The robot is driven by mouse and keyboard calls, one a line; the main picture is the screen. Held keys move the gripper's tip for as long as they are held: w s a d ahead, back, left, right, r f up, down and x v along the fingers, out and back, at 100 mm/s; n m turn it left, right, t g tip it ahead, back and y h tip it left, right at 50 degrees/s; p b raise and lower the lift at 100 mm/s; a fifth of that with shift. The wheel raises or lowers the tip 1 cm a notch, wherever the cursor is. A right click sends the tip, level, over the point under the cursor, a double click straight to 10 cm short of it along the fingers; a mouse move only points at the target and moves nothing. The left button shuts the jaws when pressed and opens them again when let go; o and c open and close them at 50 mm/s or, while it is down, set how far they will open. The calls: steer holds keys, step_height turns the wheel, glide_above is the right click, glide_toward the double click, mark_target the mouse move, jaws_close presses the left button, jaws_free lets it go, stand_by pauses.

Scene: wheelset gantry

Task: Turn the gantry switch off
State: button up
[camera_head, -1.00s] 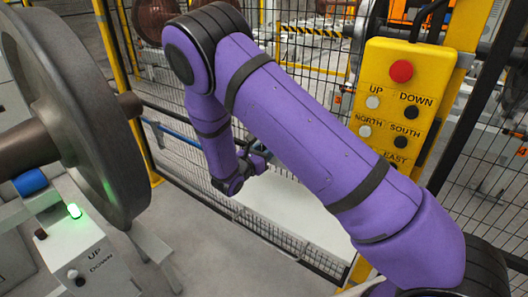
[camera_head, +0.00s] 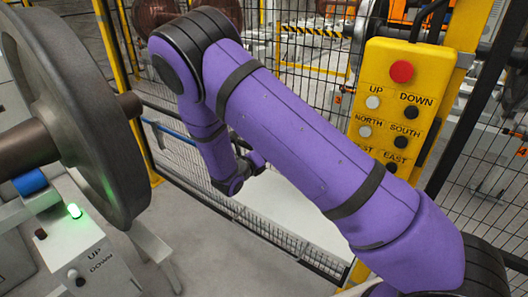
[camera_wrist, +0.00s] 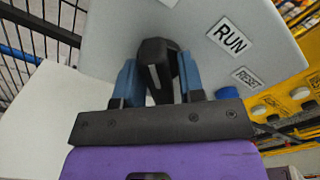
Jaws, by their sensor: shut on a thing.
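The gantry switch is a black knob (camera_wrist: 158,52) with a white mark, on a light grey panel (camera_wrist: 108,35) in the wrist view. A RUN label (camera_wrist: 230,36) is on the panel to the right of the knob, and another label is cut off at the top edge. My gripper (camera_wrist: 158,76) has its blue fingers on both sides of the knob and is shut on it. In the head view my gripper (camera_head: 250,168) is small and far down my purple arm; the switch cannot be made out there.
A yellow pendant (camera_head: 396,105) with a red button hangs at the right. Black mesh fencing (camera_head: 290,90) stands behind my arm. A large wheel (camera_head: 75,110) and a grey UP/DOWN box (camera_head: 85,245) with a green light are at the left. A RESET label (camera_wrist: 246,78) shows in the wrist view.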

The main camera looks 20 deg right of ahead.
stand_by(0.4)
steer(key=o, duration=0.7)
steer(key=shift+c, duration=0.2)
steer(key=v, duration=1.1)
